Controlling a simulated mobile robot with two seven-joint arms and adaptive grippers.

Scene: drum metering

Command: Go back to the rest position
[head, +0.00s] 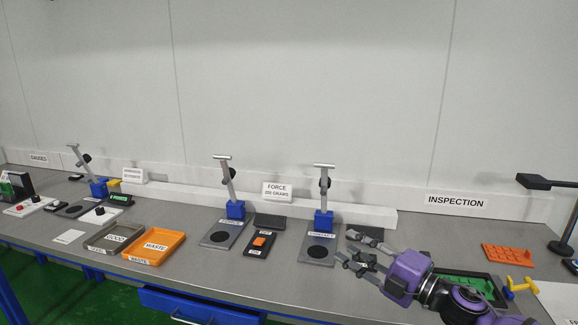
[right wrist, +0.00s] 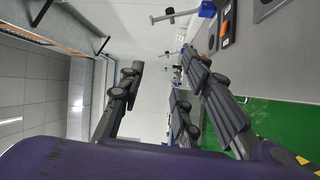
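My right gripper (head: 352,254) reaches in from the lower right in the head view, above the bench beside the right-hand gauge stand. Its fingers are spread open and nothing is between them. In the right wrist view the fingers of the right gripper (right wrist: 160,95) are also apart and empty, with the wall and bench beyond. My left gripper is not in view.
At right are a green part (head: 464,285), yellow handles (head: 522,285), an orange rack (head: 507,256) and a lamp (head: 545,182).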

